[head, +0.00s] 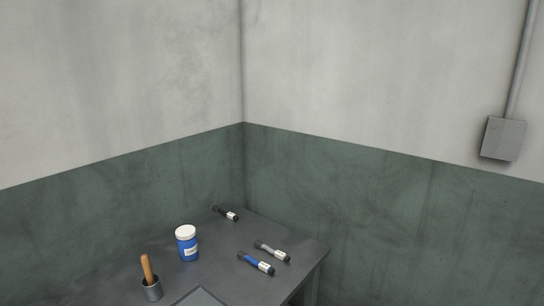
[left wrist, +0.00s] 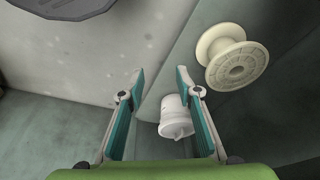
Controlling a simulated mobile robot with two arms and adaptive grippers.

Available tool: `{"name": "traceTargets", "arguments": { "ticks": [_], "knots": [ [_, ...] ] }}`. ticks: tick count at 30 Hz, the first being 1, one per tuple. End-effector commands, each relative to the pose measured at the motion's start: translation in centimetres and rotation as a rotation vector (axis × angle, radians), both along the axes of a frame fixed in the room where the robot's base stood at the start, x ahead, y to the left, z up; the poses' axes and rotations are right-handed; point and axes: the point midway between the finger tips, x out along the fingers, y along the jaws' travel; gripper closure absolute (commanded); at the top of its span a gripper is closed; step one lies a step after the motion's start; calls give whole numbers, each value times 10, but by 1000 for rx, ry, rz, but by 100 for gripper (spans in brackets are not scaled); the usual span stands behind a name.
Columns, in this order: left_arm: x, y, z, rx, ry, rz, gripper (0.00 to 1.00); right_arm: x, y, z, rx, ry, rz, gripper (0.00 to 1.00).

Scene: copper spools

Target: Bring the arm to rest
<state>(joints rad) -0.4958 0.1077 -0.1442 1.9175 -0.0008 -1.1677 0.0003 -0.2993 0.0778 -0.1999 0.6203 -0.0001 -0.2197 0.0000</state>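My left gripper (left wrist: 159,85) shows in the left wrist view with its two teal-lined fingers apart. It is open, and nothing is held between the fingertips. Neither gripper and neither arm shows in the head view. A cream spool (left wrist: 237,58) is at the upper right of the left wrist view, beyond the right finger and apart from it. A white cylindrical thing (left wrist: 175,117) with a small knob shows between the fingers, farther off, partly covered by the right finger.
A dark table (head: 219,262) stands in the corner. On it are a blue jar (head: 187,248) with a white lid, a cup (head: 152,291) with a wooden handle, a blue tool (head: 255,263), a grey tool (head: 272,251) and a black tool (head: 226,213). A grey box (head: 503,139) is on the right wall.

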Motion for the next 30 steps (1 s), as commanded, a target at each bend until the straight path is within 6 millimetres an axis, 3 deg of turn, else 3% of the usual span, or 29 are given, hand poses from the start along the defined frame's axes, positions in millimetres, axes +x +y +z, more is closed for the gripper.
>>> {"name": "traceTargets", "arguments": {
  "ticks": [1, 6, 11, 15, 22, 27, 30],
  "knots": [
    [-6, 1, -27, 2, 19, -2, 69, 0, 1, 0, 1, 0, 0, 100],
    [-33, 4, -104, 6, 53, -8, 69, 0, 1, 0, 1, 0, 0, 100],
    [-71, 9, -167, 9, 84, -16, 69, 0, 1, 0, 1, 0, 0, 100],
    [-114, 16, -211, 13, 111, -22, 69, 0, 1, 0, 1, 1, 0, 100],
    [-178, 29, -252, 18, 144, -30, 69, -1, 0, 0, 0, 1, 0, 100],
    [-198, 33, -260, 20, 151, -34, 69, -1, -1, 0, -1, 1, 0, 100],
    [-200, 33, -261, 20, 152, -34, 69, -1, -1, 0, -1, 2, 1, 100]
  ]
}}
